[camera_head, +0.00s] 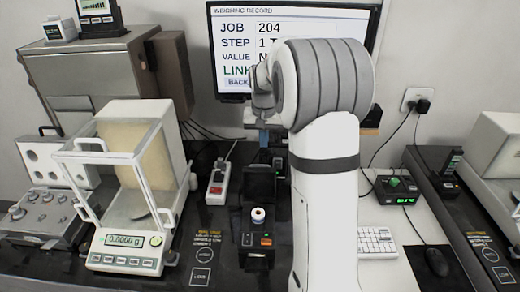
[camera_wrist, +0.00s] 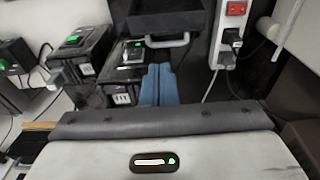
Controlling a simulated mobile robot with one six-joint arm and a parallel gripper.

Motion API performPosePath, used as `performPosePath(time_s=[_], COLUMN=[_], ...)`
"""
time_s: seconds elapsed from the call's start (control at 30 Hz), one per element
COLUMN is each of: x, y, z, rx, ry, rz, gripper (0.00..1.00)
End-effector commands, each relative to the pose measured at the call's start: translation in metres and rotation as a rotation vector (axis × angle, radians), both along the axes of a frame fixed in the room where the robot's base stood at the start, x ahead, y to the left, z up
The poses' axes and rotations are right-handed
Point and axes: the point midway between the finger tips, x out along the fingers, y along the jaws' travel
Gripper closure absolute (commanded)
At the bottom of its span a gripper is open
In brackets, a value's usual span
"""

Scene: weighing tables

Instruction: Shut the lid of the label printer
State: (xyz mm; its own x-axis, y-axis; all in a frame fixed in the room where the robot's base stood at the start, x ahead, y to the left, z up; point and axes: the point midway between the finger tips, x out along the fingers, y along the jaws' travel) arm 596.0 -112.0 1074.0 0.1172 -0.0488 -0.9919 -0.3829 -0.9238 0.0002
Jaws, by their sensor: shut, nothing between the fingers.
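The label printer (camera_head: 257,240) stands on the dark bench in the head view, with a white label roll (camera_head: 258,214) in its open bay. Its black lid (camera_head: 260,182) stands raised behind the roll. In the wrist view, a dark panel with a grey handle (camera_wrist: 168,42) at the top centre appears to be this lid. My gripper (camera_head: 264,138) is behind and above the raised lid in the head view. Its blue fingers (camera_wrist: 157,86) are shut and empty, apart from the handle in the wrist view. My arm hides the area right of the printer.
A power strip (camera_head: 217,185) with plugs stands left of the printer, and a glass-sided balance (camera_head: 125,220) farther left. A monitor (camera_head: 232,50) is behind my arm. Black boxes (camera_wrist: 80,52) with green lights sit left in the wrist view.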

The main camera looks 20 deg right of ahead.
Motion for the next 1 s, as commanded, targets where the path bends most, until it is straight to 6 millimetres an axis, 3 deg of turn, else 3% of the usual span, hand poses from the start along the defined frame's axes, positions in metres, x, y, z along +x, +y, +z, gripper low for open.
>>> performPosePath(time_s=[0.3, 0.5, 0.93, 0.97, 1.0], x=[0.005, 0.008, 0.009, 0.009, 0.009], y=[-0.003, -0.004, -0.005, 0.008, 0.003], z=[-0.056, -0.082, -0.091, -0.091, -0.091], rx=[0.001, 0.001, 0.0, 0.001, 0.0], ry=[0.005, 0.002, 0.0, 0.0, -0.001], rz=[0.0, -0.001, -0.001, 0.0, -0.002], gripper=[1.0, 1.0, 1.0, 1.0, 1.0])
